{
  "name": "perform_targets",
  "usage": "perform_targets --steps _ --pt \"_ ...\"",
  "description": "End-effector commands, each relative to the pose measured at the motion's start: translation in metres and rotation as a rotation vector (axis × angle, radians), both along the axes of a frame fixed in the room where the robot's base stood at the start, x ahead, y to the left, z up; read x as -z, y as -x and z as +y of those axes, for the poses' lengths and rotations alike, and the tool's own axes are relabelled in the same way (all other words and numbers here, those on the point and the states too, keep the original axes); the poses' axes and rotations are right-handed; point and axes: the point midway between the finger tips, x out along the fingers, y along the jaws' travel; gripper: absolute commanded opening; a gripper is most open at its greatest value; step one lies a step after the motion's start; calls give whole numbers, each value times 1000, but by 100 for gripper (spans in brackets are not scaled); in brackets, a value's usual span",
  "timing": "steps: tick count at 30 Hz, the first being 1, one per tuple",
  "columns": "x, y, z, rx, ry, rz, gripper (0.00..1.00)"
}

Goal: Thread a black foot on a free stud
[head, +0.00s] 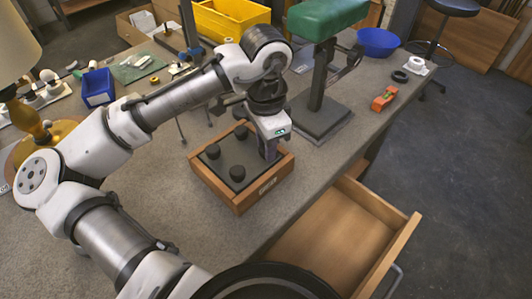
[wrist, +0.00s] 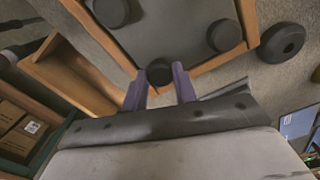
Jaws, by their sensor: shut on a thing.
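The wooden box (head: 262,188) with a dark grey top stands on the bench in the head view. Three black feet show on its top: a left one (head: 213,151), a far one (head: 241,131) and a near one (head: 237,172). My gripper (head: 270,152) points down at the box's right corner. In the wrist view its purple fingers (wrist: 159,88) are shut on a black foot (wrist: 159,72), at the edge of the dark panel (wrist: 165,30). Any stud under this foot is hidden, and I cannot tell whether the foot touches the panel. Two other feet show beyond it.
An open wooden drawer (head: 340,235) juts from the bench below the box. A green-topped stand (head: 318,115) rises close behind my gripper. A blue bin (head: 98,87), a yellow crate (head: 230,20) and an orange tool (head: 384,99) lie farther off. Bench left of the box is clear.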

Motion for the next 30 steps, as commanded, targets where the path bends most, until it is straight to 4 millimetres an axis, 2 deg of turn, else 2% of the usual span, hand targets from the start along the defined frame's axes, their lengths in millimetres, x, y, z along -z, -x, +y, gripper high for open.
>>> perform_targets --steps 1,13,17,26,30 --pt "5 4 -2 35 0 17 1" --pt "7 4 -2 527 2 16 1" --pt "7 3 -1 594 0 15 1" --pt "7 3 -1 608 0 15 1" --pt "6 3 -1 728 -1 15 1"
